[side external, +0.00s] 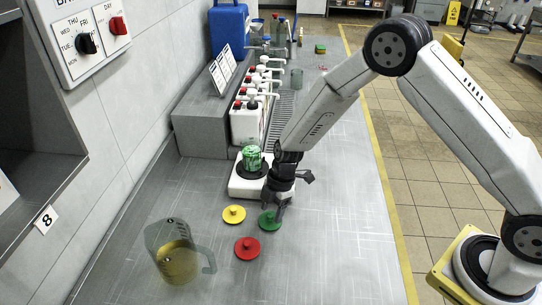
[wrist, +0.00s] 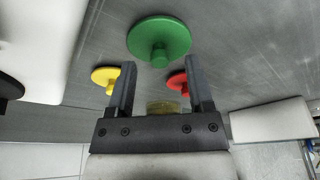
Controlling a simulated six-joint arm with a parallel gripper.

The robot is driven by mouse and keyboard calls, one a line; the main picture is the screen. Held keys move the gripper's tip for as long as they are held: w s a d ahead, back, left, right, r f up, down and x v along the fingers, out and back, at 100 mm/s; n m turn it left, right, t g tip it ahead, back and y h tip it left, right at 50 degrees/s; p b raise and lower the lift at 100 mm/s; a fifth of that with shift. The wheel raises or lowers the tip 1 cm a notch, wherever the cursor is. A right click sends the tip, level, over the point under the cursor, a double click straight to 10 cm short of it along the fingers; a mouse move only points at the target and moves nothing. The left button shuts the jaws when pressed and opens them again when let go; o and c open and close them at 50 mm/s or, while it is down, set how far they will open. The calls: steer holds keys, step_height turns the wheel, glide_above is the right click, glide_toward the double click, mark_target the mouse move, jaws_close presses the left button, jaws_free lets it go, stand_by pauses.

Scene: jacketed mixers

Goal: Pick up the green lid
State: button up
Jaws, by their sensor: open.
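The green lid (side external: 269,220) is a round disc with a knob, lying flat on the grey counter. In the wrist view the green lid (wrist: 159,39) is beyond my fingertips, roughly centred between them, and nothing hides it. My gripper (side external: 281,206) is just above and beside the green lid, pointing down. In the wrist view its two fingers (wrist: 159,75) stand apart with nothing between them. I see no contact between the fingers and the lid.
A yellow lid (side external: 234,214) and a red lid (side external: 247,248) lie close by on the counter. A jug of yellow liquid (side external: 175,258) stands front left. A white mixer base (side external: 240,187) holding a green can (side external: 252,157) is just behind. The counter's right side is clear.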

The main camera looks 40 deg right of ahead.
steer(key=shift+x, duration=0.8)
jaws_close()
